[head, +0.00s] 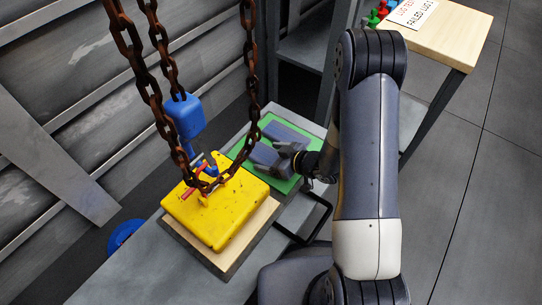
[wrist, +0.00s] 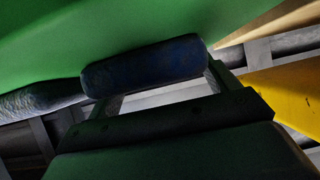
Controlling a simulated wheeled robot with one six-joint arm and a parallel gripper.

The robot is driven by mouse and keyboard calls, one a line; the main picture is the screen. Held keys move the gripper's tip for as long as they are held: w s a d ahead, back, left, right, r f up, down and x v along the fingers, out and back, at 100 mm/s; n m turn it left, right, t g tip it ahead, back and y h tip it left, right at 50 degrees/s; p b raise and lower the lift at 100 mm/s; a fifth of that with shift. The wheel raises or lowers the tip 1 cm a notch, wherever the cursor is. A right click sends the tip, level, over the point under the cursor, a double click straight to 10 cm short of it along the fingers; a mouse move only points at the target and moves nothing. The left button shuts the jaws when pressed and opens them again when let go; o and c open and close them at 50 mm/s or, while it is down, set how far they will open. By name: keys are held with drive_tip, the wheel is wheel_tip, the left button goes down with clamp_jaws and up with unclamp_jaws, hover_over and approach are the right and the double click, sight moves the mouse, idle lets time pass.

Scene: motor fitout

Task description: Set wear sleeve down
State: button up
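A dark blue, rounded cylinder, which I take as the wear sleeve (wrist: 145,70), lies between the two fingers of my gripper (wrist: 155,82) in the wrist view. The fingers meet its two ends, so my gripper appears shut on it. It is close to the green mat (wrist: 60,30); I cannot tell whether it touches. In the head view my gripper (head: 286,150) is low over the green mat (head: 240,150), with a blue-grey piece (head: 263,157) at its fingers. A second grey-blue piece (head: 286,133) lies on the mat behind; a dark cylinder (wrist: 40,98) shows left in the wrist view.
A yellow block (head: 215,215) sits on a wooden board left of the mat, with rusty chains (head: 135,55) hanging over it. A blue tool (head: 184,118) stands behind it. A wooden table (head: 450,35) with small coloured pieces is at upper right. Floor at right is clear.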

drive_tip(key=shift+o, duration=0.7)
drive_tip(key=shift+r, duration=0.1)
drive_tip(key=shift+r, duration=0.2)
drive_tip(key=p+v, duration=0.3)
drive_tip(key=v, duration=0.7)
drive_tip(key=shift+d, duration=0.2)
drive_tip(key=shift+p+v, duration=0.4)
drive_tip(key=shift+v, duration=0.4)
drive_tip(key=shift+s+f, duration=0.1)
